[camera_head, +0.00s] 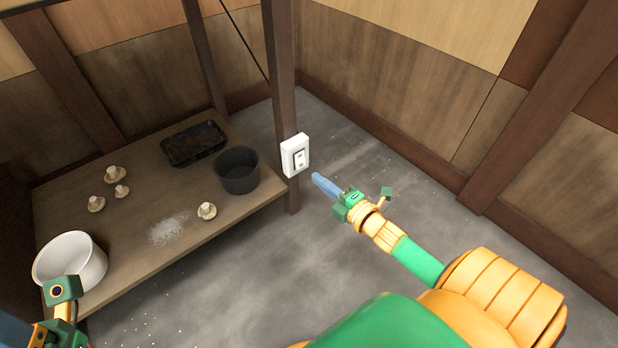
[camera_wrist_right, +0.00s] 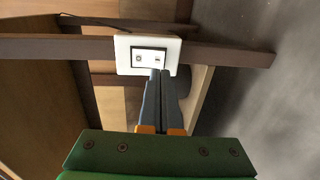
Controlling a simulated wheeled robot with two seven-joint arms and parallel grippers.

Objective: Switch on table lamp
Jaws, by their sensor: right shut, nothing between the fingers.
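A white wall switch (camera_head: 295,155) with a dark-framed rocker is fixed on a brown wooden post at the table's right corner. It also shows in the right wrist view (camera_wrist_right: 147,54), straight past my fingertips. My right gripper (camera_head: 317,178) is shut and empty, its blue fingers pointing at the switch from the right. No lamp is visible.
A wooden table (camera_head: 130,238) holds a white bowl (camera_head: 90,262), a dark pot (camera_head: 237,170), a black tray (camera_head: 193,143), several mushrooms (camera_head: 115,173) and white powder (camera_head: 168,230). The post (camera_head: 283,90) stands at its right end. Grey floor (camera_head: 400,185) right of the post is clear.

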